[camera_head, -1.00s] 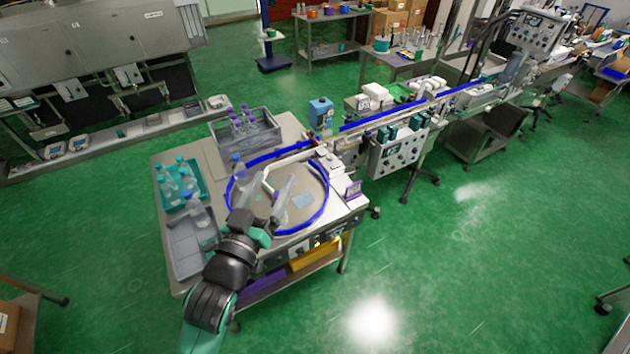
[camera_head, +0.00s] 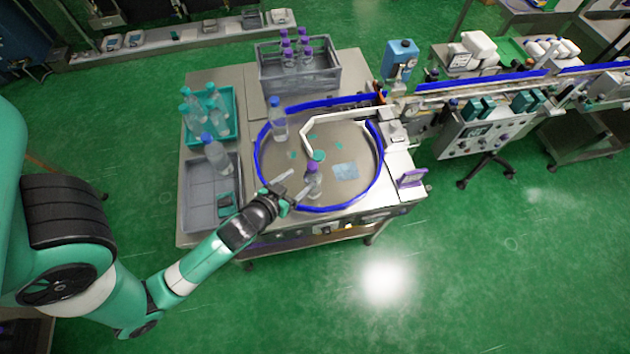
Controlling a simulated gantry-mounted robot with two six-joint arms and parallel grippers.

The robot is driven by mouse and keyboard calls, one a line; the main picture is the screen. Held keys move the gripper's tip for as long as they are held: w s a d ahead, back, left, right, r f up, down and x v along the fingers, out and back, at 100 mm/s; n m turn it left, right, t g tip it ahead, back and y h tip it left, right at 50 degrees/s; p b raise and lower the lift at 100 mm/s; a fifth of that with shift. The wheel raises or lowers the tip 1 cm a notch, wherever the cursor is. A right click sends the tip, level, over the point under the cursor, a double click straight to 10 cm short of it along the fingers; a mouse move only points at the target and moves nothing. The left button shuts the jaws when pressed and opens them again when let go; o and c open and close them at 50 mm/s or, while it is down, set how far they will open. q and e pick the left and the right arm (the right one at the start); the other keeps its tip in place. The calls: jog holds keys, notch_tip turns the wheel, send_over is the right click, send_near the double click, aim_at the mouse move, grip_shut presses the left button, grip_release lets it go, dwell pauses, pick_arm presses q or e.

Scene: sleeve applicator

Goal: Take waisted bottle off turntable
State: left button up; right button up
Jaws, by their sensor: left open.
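The round steel turntable (camera_head: 357,142) has a blue rim rail. A clear bottle with a purple cap (camera_head: 314,186) stands upright on its front part. A clear bottle with a blue cap (camera_head: 279,125) stands at its back left edge. I cannot tell for sure at this size which bottle is waisted. My left gripper (camera_head: 293,188) is open, low over the turntable's front left edge, its fingers pointing toward the purple-capped bottle. I cannot tell whether a finger touches it. My right gripper is not in view.
Left of the turntable are a grey tray (camera_head: 198,208) with a blue-capped bottle (camera_head: 216,154) and a teal tray (camera_head: 232,130) of several bottles. A grey crate (camera_head: 300,80) with purple-capped bottles stands behind. A white curved guide (camera_head: 306,133) crosses the turntable toward the conveyor.

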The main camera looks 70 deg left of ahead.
pick_arm(q)
jog(key=b+x, duration=0.1)
jog(key=x, duration=1)
jog(key=shift+w+a+f, duration=0.15)
jog(key=shift+w+a, duration=0.1)
grip_shut()
dwell(1.1)
